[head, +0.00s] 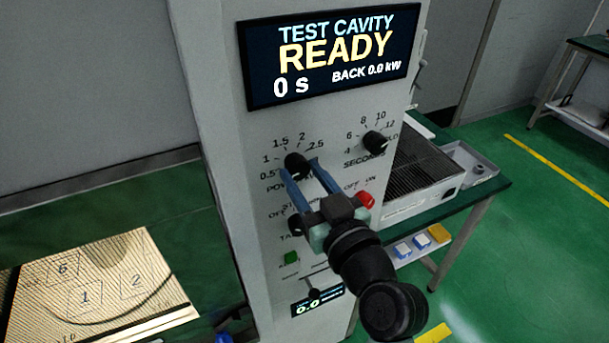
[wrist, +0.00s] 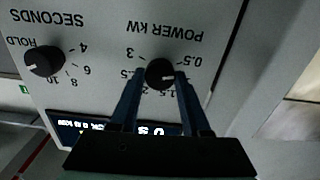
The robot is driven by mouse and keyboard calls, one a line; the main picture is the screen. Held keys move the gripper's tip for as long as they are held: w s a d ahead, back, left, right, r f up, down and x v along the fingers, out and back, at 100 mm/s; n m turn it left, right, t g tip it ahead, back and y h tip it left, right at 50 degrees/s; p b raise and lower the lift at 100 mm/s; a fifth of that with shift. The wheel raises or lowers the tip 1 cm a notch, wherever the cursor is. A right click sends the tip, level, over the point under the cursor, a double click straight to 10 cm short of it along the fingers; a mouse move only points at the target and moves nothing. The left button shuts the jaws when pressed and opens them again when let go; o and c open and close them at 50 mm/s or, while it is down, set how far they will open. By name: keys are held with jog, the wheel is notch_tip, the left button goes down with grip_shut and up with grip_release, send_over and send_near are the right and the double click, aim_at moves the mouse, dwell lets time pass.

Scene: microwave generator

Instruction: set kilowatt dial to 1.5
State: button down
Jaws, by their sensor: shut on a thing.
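The kilowatt dial (head: 294,161) is a black round knob on the grey front panel, with a scale from 0.5 upward around it. My gripper (head: 299,167) reaches it from the front right, its two blue fingers on either side of the knob and shut on it. In the wrist view the dial (wrist: 159,70), labelled POWER KW, sits upside down between the fingertips (wrist: 159,76). A pale mark on the knob points to the right and slightly down there, but its exact scale value is hard to tell. The fingers hide part of the scale.
The seconds knob (head: 375,142) is up and right of the dial. A display (head: 330,55) above reads READY, 0 s, BACK 0.0 kW. A red knob (head: 365,200) and a green button (head: 291,258) are lower. A patterned plate (head: 100,285) lies at left.

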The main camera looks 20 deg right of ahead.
jog(key=m, duration=0.4)
jog(key=m+p, duration=0.1)
jog(key=m, duration=0.3)
jog(key=m+p, duration=0.1)
jog(key=m, duration=0.3)
jog(key=shift+m+p, duration=1.05)
jog(key=shift+m, duration=1.05)
jog(key=shift+c, duration=1.8)
grip_release()
jog(key=shift+s, duration=0.1)
